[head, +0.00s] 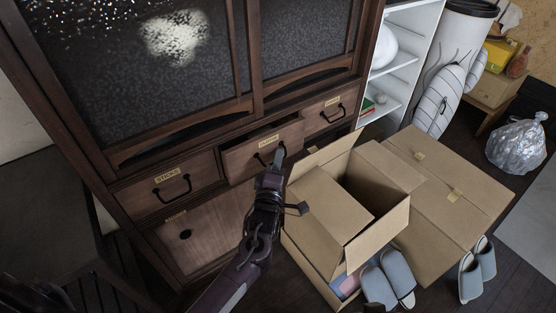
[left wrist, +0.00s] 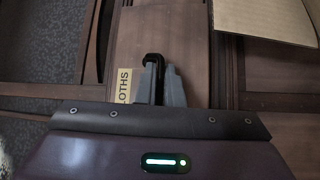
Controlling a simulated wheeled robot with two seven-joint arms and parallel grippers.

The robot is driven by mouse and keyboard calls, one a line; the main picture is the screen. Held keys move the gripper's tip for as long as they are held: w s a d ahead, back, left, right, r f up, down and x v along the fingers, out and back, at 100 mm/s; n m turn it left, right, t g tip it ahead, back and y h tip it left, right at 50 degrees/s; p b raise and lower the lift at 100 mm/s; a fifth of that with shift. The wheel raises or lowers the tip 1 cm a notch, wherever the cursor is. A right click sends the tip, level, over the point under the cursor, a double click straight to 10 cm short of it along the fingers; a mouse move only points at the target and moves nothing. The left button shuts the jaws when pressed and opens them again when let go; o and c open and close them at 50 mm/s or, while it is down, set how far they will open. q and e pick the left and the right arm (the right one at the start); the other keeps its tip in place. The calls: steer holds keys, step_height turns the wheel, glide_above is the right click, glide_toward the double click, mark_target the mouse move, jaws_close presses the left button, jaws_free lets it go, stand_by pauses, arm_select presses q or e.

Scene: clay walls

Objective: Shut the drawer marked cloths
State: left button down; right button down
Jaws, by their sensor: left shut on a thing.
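The drawer marked cloths (head: 238,163) is the middle one of three in the dark wooden cabinet. It stands partly open, its front forward of its neighbours and a dark gap showing above it. Its label reads "CLOTHS" in the left wrist view (left wrist: 124,86). My left gripper (head: 274,161) is at the drawer's black handle (head: 262,159). In the left wrist view the grey fingers (left wrist: 161,82) are shut on the handle (left wrist: 153,60), which partly hides between them. My right gripper is not in view.
Shut drawers flank it: one marked sticks (head: 150,193) at left, another (head: 324,114) at right. A lower door (head: 205,232) is below. An open cardboard box (head: 385,225) stands close right of my left arm, with a closed box (head: 437,215) and slippers (head: 390,280) beyond.

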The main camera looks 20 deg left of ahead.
mark_target(270, 154)
arm_select(q)
steer(key=w+a, duration=0.2)
steer(key=shift+a+b, duration=0.35)
steer(key=shift+a, duration=0.05)
steer(key=shift+w+a, duration=0.3)
steer(key=c, duration=1.8)
jaws_free()
steer(key=shift+a, duration=0.1)
steer(key=shift+c, duration=0.2)
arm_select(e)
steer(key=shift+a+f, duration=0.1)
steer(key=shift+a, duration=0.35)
arm_select(q)
steer(key=shift+s, duration=0.15)
